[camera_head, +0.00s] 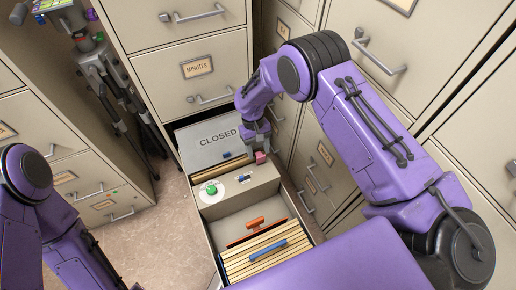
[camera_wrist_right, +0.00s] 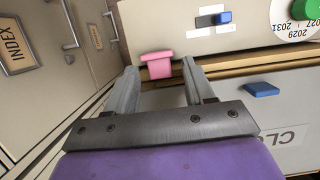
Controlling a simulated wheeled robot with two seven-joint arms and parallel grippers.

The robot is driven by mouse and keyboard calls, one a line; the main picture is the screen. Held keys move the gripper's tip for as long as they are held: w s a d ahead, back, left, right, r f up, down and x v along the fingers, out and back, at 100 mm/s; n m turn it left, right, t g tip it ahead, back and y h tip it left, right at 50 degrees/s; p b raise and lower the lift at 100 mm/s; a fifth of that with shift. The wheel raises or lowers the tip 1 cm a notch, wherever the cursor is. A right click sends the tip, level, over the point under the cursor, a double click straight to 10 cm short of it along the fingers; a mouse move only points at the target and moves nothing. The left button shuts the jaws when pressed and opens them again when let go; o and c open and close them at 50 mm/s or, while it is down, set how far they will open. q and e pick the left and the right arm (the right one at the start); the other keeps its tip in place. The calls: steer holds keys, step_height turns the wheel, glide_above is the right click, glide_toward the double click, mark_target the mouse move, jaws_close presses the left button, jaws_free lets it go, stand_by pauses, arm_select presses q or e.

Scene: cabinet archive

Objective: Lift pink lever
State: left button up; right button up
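The pink lever (camera_head: 261,157) sits at the right end of a beige divider panel inside the open cabinet drawer. In the right wrist view the T-shaped pink lever (camera_wrist_right: 157,64) lies between and slightly beyond my fingertips. My right gripper (camera_head: 256,146) reaches down into the drawer, right at the lever. In the wrist view the two grey fingers of the right gripper (camera_wrist_right: 160,76) stand apart with a gap around the lever, so it is open and empty. My left arm shows at the left edge, but its gripper is out of view.
The open drawer (camera_head: 208,235) also holds a grey CLOSED plate (camera_head: 207,146), a dial with a green knob (camera_head: 211,189), a small blue slider (camera_wrist_right: 223,17), folders with a blue tab (camera_head: 268,250) and an orange handle (camera_head: 255,224). Cabinets stand close on the right.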

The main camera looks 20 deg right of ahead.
steer(key=v, duration=1)
steer(key=shift+r+p, duration=0.25)
steer(key=shift+p, duration=0.05)
steer(key=shift+d, duration=0.1)
